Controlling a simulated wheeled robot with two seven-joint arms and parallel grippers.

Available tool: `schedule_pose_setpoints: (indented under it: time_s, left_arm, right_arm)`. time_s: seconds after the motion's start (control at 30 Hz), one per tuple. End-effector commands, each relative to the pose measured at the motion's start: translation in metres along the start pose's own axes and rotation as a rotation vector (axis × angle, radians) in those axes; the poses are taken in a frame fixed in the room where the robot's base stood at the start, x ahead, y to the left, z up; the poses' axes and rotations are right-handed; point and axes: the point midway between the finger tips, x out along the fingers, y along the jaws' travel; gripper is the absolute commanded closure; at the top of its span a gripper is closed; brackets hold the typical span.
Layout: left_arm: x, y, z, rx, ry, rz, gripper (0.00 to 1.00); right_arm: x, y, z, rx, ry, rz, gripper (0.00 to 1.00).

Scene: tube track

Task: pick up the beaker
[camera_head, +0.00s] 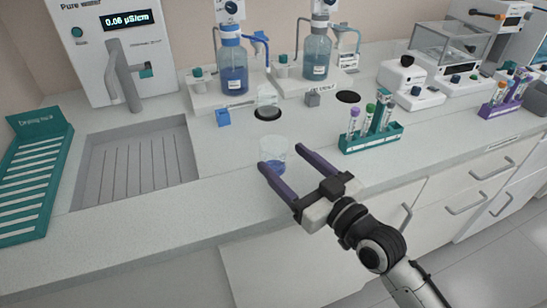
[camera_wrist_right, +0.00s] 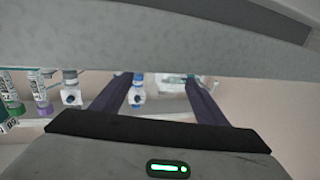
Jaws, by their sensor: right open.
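A clear beaker (camera_head: 273,148) with a little blue liquid in it stands upright on the pale counter, near its front edge. My right gripper (camera_head: 281,161) is open, with its two dark purple fingers reaching toward the beaker from the lower right. The left finger's tip overlaps the beaker's lower left side in the head view, and the other tip is just to its right. I cannot tell whether either finger touches it. In the right wrist view the fingers (camera_wrist_right: 157,88) are spread; I cannot make out the beaker clearly there. My left gripper is not in view.
Two bottles of blue liquid (camera_head: 234,78) (camera_head: 317,58) stand behind, with a small clear vessel (camera_head: 267,96) near a black disc. A teal tube rack (camera_head: 371,139) is to the right. A sink (camera_head: 137,160) lies left. The counter left of the beaker is clear.

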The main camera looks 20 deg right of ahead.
Motion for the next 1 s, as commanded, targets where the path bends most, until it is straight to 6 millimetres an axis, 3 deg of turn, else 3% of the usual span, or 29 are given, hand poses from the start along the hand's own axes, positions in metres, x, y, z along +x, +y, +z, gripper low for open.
schedule_pose_setpoints:
  time_s: [0.3, 0.57, 0.83, 1.0]
  left_arm:
    - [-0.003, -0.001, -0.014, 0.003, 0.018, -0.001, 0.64]
    - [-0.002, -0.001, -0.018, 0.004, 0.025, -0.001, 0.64]
    - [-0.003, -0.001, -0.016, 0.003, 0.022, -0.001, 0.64]
    - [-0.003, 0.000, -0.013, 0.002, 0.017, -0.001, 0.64]
  right_arm:
    - [0.043, -0.006, -0.005, 0.001, 0.000, 0.000, 0.33]
    - [0.046, -0.006, -0.004, 0.000, 0.000, -0.001, 0.33]
    - [0.046, -0.006, -0.004, 0.000, 0.000, 0.000, 0.75]
    - [0.045, -0.006, -0.004, 0.000, 0.000, 0.000, 0.77]
